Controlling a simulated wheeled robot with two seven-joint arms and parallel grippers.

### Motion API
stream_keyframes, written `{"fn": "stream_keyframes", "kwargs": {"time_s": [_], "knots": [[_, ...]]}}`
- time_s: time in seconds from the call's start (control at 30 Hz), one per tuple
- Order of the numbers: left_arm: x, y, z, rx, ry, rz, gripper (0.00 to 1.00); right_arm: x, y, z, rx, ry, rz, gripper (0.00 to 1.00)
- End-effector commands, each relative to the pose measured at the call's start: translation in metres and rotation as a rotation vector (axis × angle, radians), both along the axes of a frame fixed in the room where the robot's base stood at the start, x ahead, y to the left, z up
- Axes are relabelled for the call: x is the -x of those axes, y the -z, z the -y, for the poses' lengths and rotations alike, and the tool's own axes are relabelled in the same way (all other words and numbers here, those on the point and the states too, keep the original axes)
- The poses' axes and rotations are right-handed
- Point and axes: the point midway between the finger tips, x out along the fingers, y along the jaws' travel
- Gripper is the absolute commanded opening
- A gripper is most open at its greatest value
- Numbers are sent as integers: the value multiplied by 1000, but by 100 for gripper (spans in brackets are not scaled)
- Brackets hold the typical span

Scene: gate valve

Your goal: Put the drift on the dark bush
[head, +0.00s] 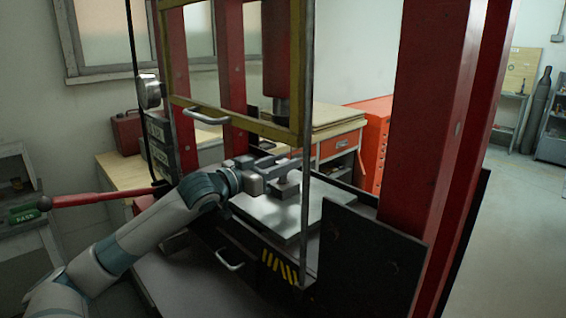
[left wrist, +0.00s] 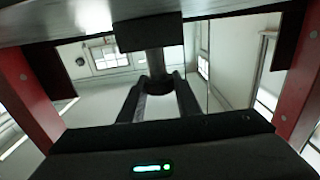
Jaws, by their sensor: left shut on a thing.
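My left gripper (head: 288,165) reaches into the press from the left, low over the grey plate (head: 258,211). Its fingers also show in the left wrist view (left wrist: 158,88), shut on a dark, roundish piece that I take for the drift (left wrist: 155,63). A narrower shaft runs from this piece to a dark square block (left wrist: 148,33) at the plate. A small grey block (head: 284,188) shows under the gripper in the head view. I cannot tell the dark bush apart from these parts, nor whether the drift touches it. My right gripper is not in view.
Red press posts (head: 427,120) stand around the plate. A yellow-framed guard (head: 240,119) hangs in front, over my forearm. The press ram (head: 277,50) is above. A red lever (head: 100,199) sticks out left. An orange cabinet (head: 376,135) stands behind.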

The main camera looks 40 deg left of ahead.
Motion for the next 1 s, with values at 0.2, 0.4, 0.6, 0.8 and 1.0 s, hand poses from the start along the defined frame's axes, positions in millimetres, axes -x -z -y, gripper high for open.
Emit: {"fn": "stream_keyframes", "kwargs": {"time_s": [0.2,0.4,0.6,0.8,1.0], "knots": [[0,3,0,0,0,0,40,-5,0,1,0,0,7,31],[0,3,0,0,0,0,49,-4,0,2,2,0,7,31],[0,1,0,-1,0,0,49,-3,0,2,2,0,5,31],[5,1,0,1,0,-1,49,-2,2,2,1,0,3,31],[19,2,-2,1,0,-1,49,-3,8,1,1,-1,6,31]]}}
